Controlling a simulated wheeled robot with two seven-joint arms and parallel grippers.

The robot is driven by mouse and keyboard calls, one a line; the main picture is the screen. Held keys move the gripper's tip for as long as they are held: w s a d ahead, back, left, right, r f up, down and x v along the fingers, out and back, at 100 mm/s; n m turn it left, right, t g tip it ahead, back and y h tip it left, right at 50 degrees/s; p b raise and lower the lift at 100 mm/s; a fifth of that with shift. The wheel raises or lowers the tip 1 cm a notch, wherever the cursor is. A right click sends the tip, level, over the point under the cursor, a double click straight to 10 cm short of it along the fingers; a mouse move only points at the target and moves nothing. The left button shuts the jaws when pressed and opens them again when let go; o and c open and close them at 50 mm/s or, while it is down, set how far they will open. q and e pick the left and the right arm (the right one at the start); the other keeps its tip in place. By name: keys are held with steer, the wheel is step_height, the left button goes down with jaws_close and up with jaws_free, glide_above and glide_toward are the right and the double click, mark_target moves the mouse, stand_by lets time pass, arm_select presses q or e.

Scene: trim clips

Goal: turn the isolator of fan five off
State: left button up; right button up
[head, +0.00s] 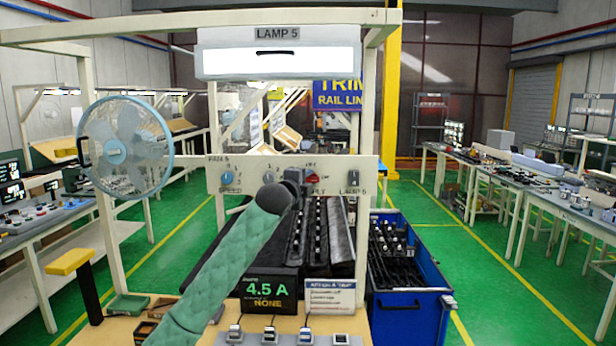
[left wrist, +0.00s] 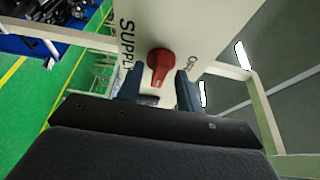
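A cream panel (head: 225,177) with a fan label at its left end carries the controls. A red rotary knob (head: 313,178) sits on it, partly hidden by my left gripper (head: 298,182). In the left wrist view the red knob (left wrist: 160,64) is beside the word SUPPLY, and its bar points roughly down toward my gripper. My left gripper (left wrist: 158,88) is open, its two dark fingers apart with the knob between and just beyond the tips. I cannot tell whether they touch it. The fan (head: 126,148) stands left of the panel. My right gripper is out of view.
A blue speed knob (head: 227,178) and a LAMP 5 switch (head: 352,179) share the panel. The lamp (head: 278,62) above glows white. A display (head: 268,298) below reads 4.5 A and NONE. A blue bin (head: 412,312) stands to the right; green floor lies beyond.

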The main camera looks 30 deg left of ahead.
arm_select(q)
steer(key=shift+w, duration=0.3)
steer(key=shift+c, duration=0.3)
jaws_close()
steer(key=shift+f, duration=0.1)
